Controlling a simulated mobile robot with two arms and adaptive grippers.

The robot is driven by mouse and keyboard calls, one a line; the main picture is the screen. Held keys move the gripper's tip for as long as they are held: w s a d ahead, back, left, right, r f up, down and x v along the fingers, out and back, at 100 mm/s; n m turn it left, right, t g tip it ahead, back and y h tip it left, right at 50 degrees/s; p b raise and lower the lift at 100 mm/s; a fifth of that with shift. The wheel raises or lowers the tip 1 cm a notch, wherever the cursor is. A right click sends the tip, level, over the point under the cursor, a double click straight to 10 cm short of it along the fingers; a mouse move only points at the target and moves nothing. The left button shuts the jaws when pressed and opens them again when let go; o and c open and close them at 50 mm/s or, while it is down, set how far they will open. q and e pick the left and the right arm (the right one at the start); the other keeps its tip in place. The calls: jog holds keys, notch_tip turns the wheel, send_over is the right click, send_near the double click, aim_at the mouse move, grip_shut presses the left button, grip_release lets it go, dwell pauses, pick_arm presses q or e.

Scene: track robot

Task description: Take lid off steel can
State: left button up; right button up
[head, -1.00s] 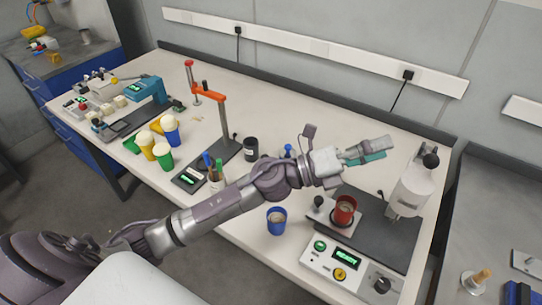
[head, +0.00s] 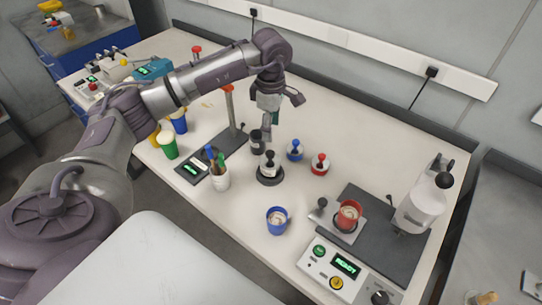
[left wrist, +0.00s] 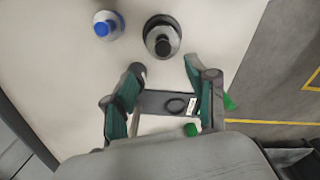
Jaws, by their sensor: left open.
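A squat steel can (head: 269,173) with a black knob on top stands upright on a dark round base, near the middle of the bench in the head view. It also shows at the top of the left wrist view (left wrist: 163,38), seen from above. My left gripper (head: 268,126) points down above the bench, behind the can in the head view and apart from it. In the left wrist view its two green-padded fingers (left wrist: 164,68) are spread with nothing held between them. My right gripper does not show.
Blue-knobbed (head: 295,150) and red-knobbed (head: 320,164) containers stand right of the can. A black jar (head: 257,145) is close by the gripper. The back-right bench is clear.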

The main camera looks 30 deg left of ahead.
pick_arm(q)
send_over(270, 152)
jog(key=f, duration=0.4)
jog(key=shift+w+f+p, duration=0.2)
jog(key=shift+f+p, duration=0.2)
jog(key=f+p, duration=0.1)
jog(key=f, duration=0.2)
jog(key=f+p, duration=0.1)
jog(key=shift+s+f+p, duration=0.3)
jog(key=shift+f, duration=0.35)
grip_shut()
jog(key=shift+r, duration=0.1)
